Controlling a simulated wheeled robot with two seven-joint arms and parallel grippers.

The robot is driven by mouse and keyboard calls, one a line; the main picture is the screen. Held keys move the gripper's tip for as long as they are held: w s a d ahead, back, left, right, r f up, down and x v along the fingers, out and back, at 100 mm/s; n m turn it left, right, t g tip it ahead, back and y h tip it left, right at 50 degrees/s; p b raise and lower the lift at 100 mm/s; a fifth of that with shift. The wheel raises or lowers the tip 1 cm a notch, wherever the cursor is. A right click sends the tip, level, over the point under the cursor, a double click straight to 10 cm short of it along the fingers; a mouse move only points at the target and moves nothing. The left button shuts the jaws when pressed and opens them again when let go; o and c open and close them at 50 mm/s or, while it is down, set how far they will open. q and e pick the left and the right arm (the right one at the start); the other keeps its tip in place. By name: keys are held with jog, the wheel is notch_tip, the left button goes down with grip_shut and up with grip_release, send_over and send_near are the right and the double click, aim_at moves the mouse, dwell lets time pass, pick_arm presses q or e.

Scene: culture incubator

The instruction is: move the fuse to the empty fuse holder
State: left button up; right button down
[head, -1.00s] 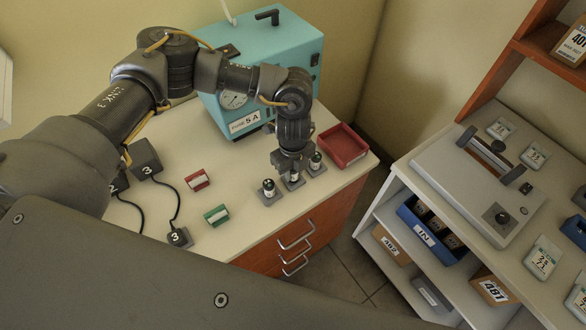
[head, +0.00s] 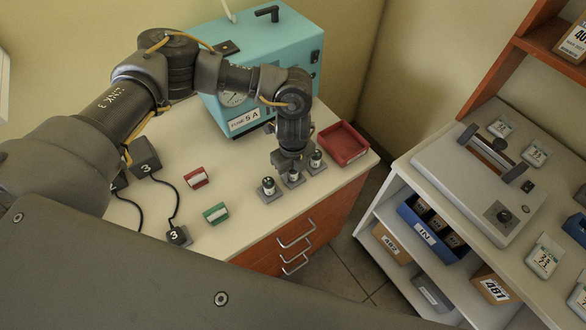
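Three small fuses with dark tops and pale bodies stand on grey square bases near the front right of the bench: a left one (head: 268,186), a middle one (head: 293,178) and a right one (head: 316,160). My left gripper (head: 291,167) points down directly over the middle fuse and hides its top. Whether its fingers touch or grip that fuse is too small to tell. I cannot make out which holder is empty. A teal incubator (head: 278,62) with a "FUSE 5A" label (head: 243,119) stands behind. My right gripper is not in view.
A red tray (head: 365,155) lies right of the fuses. A shelf unit (head: 410,168) stands right, across a floor gap.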

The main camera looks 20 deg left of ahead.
pick_arm(q)
jog(key=shift+o, duration=0.7)
notch_tip(320, 180, up, 10)
jog(key=shift+f+b, duration=0.1)
jog(key=shift+b, duration=1.05)
jog(key=shift+r, duration=0.55)
